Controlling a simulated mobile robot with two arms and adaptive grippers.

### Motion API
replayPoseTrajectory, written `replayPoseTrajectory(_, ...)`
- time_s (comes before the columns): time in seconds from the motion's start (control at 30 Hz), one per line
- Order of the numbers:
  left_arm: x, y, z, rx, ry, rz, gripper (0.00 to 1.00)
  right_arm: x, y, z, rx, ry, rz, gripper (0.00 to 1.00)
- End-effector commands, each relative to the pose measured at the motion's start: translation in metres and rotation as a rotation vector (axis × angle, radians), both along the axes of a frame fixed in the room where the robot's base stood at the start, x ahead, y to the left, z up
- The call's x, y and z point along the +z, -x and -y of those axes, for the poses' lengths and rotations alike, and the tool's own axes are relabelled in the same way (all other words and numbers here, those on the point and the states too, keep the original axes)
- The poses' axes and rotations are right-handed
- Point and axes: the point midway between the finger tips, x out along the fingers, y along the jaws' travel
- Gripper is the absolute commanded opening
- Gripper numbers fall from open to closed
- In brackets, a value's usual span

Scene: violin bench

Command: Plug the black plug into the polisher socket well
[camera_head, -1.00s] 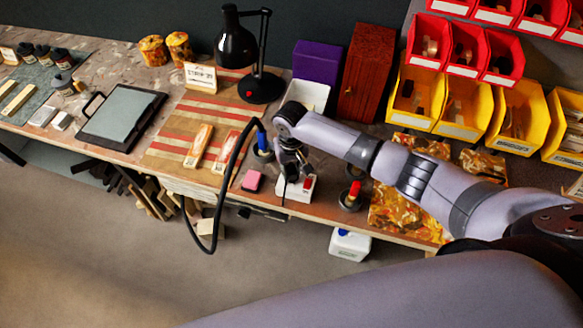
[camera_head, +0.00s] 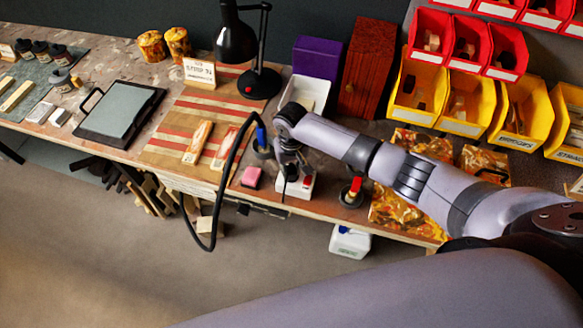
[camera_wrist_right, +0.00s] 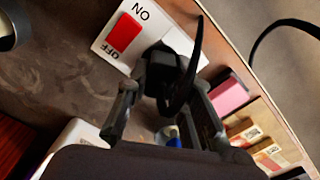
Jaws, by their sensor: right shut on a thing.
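My right gripper (camera_wrist_right: 160,100) is shut on the black plug (camera_wrist_right: 160,66), with its fingers on either side of it. A black cable (camera_wrist_right: 193,62) bends away from the plug. The plug is over the end of a white socket box (camera_wrist_right: 178,39) beside a red ON/OFF switch (camera_wrist_right: 124,33). The plug hides the well, so I cannot tell whether it is in it or just above. In the head view my right gripper (camera_head: 289,165) points down at the same white box (camera_head: 297,189) near the bench's front edge. My left gripper is not in view.
A pink block (camera_head: 251,177) lies left of the box. Dark round holders with a blue-topped piece (camera_head: 261,137) and a red-topped piece (camera_head: 354,187) stand on either side. A thick black cable (camera_head: 192,215) hangs over the front edge. A black lamp (camera_head: 237,45) stands behind.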

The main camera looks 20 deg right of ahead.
Motion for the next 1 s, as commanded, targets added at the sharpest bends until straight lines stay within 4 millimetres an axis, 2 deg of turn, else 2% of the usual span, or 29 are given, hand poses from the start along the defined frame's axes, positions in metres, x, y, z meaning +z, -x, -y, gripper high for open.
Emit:
replayPoseTrajectory(0.27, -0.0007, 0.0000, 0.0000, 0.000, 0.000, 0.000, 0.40, -0.0026, 0.0009, -0.0002, 0.000, 0.000, -0.001, 0.00)
replayPoseTrajectory(0.3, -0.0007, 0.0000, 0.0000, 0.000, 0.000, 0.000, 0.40, -0.0027, 0.0010, -0.0002, 0.000, 0.000, -0.001, 0.23)
replayPoseTrajectory(0.63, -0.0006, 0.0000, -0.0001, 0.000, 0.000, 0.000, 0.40, -0.0020, 0.0005, -0.0001, 0.000, 0.000, 0.000, 0.45)
replayPoseTrajectory(1.0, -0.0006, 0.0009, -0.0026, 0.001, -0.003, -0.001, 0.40, 0.0035, -0.0002, -0.0002, 0.000, -0.002, 0.002, 0.45)
